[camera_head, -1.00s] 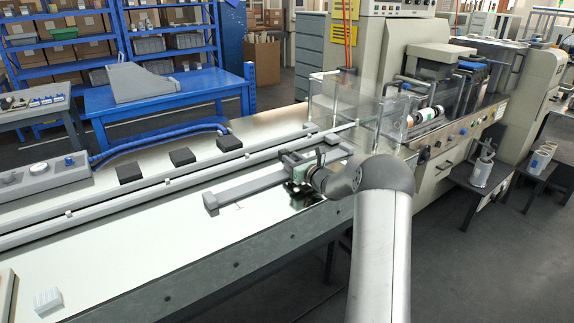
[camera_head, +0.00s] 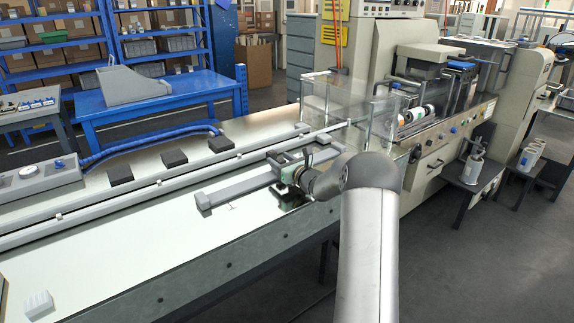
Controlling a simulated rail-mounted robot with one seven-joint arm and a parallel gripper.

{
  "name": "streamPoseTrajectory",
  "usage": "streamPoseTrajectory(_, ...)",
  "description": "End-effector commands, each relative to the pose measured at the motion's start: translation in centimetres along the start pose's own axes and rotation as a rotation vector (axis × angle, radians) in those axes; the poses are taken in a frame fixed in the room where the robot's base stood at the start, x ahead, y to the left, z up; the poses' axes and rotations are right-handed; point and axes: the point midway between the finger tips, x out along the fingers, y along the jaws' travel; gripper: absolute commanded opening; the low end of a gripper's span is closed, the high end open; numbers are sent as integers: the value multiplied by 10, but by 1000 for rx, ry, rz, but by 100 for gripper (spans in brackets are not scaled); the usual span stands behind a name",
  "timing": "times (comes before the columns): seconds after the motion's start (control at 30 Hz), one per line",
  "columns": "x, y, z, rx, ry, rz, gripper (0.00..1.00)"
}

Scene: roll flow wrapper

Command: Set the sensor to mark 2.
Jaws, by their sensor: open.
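A grey straight rail (camera_head: 235,190) with a raised end block lies on the bench, on the near side of the long conveyor guides. My gripper (camera_head: 284,166) is at the far right part of this rail, and its jaws are open. A small grey-green part shows at the jaws above the rail; I cannot tell whether this is the sensor or part of my gripper. A faint small mark (camera_head: 232,206) shows on the bench beside the rail's near end. Its number cannot be read, and other marks are too small or hidden behind my gripper and arm.
Three black blocks (camera_head: 174,158) sit on the bench behind the guides. A clear guard (camera_head: 335,100) and the wrapper machine (camera_head: 440,110) stand to the right.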

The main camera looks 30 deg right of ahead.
Motion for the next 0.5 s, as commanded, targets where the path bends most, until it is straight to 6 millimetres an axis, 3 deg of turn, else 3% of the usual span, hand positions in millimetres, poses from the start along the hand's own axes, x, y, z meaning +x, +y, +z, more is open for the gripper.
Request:
streamPoseTrajectory(0.17, -21, -1, 0, -1, 1, -2, 49)
streamPoseTrajectory(0.5, -103, -2, 0, -1, 2, -5, 49)
